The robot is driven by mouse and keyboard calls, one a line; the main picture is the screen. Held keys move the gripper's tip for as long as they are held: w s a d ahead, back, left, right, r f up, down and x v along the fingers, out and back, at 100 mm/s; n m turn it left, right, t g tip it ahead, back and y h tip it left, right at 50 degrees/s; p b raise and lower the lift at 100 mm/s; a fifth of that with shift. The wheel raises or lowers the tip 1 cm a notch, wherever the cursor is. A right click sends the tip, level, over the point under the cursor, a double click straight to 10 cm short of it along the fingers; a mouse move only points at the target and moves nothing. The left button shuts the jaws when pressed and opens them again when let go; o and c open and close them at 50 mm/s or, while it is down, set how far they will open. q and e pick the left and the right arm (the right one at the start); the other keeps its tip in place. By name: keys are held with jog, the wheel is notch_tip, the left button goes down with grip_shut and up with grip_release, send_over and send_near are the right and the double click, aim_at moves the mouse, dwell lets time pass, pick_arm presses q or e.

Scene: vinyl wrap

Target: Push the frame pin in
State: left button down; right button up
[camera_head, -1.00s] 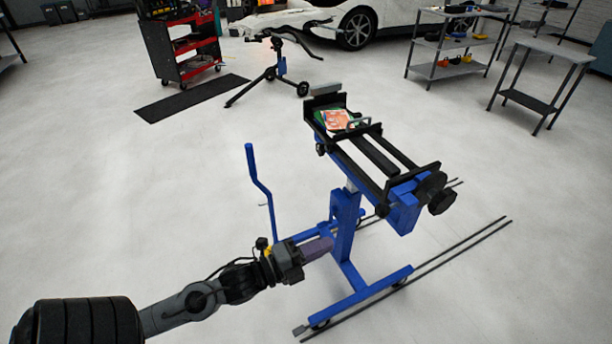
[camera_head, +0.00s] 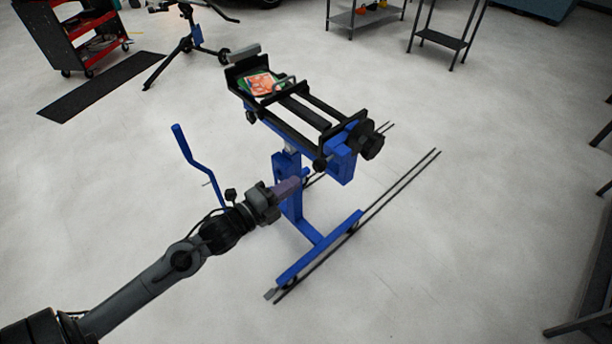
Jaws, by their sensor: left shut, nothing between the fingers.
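A blue stand frame (camera_head: 318,250) with a black rail bed on top stands in the middle of the view. My left gripper (camera_head: 290,188) is shut, with its purple-grey fingers right by the blue upright post (camera_head: 291,205) in the picture. I cannot tell whether the fingertips touch the post. The frame pin cannot be made out; it may be hidden by the gripper or too small to see. My right gripper is not in view.
A blue bent handle (camera_head: 197,165) rises left of the post. Colourful sheets (camera_head: 263,84) lie on the bed, and black knobs (camera_head: 368,140) are at its near end. Dark rails (camera_head: 395,196) lie on the floor. A red cart (camera_head: 92,45) stands far left.

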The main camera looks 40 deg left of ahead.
aim_at(315, 168)
pick_arm(q)
jog(key=shift+w+d+b, duration=0.2)
jog(key=shift+w+b, duration=0.05)
jog(key=shift+w, duration=1.1)
jog(key=shift+w+d+b, duration=0.15)
jog(key=shift+w+b, duration=0.05)
jog(key=shift+w, duration=1.1)
